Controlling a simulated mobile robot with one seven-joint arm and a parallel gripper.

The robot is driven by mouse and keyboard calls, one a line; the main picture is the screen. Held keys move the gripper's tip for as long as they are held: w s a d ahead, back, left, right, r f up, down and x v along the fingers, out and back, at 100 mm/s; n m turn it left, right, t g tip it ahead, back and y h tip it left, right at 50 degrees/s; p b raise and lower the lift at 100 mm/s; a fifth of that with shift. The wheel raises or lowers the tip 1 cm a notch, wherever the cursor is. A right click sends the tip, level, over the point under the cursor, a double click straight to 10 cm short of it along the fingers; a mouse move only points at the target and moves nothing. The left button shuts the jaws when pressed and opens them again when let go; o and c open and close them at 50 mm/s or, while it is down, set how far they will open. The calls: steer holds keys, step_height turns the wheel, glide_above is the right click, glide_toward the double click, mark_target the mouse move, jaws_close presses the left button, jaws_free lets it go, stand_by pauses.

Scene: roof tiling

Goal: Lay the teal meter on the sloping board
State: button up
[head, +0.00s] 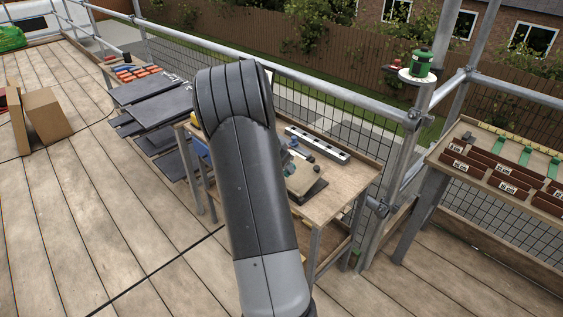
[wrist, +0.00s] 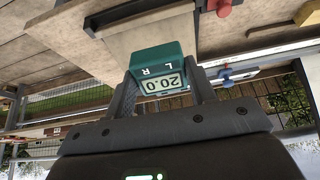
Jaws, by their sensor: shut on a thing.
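In the wrist view the teal meter (wrist: 163,58) sits between the two fingers of my gripper (wrist: 163,82), which is shut on it. Its display reads 20.0 and appears upside down. A pale board with a dark edge, which looks like the sloping board (wrist: 128,42), lies just beyond the meter. I cannot tell whether the meter touches it. In the head view the board (head: 305,178) shows on the workbench, partly behind my arm.
The wooden workbench (head: 345,178) carries a long grey bar with dark holes (head: 318,143). Dark slates (head: 150,100) are stacked to its left. A side table (head: 478,178) with labelled brown pieces stands right, past scaffold poles (head: 403,155).

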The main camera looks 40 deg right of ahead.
steer(key=shift+a+x, duration=0.15)
steer(key=shift+x, duration=1.25)
steer(key=shift+a+x, duration=0.15)
steer(key=shift+x, duration=1.3)
steer(key=shift+f, duration=0.35)
steer(key=shift+a, duration=0.15)
steer(key=o, duration=1)
steer(key=shift+d+r+v, duration=0.1)
steer(key=shift+d+v, duration=0.05)
steer(key=shift+v, duration=1)
steer(key=shift+d+r+v, duration=0.1)
steer(key=shift+d+v, duration=0.05)
steer(key=shift+v, duration=0.95)
steer(key=shift+d+r+v, duration=0.1)
steer(key=shift+d+v, duration=0.05)
steer(key=shift+v, duration=1)
steer(key=shift+a, duration=0.1)
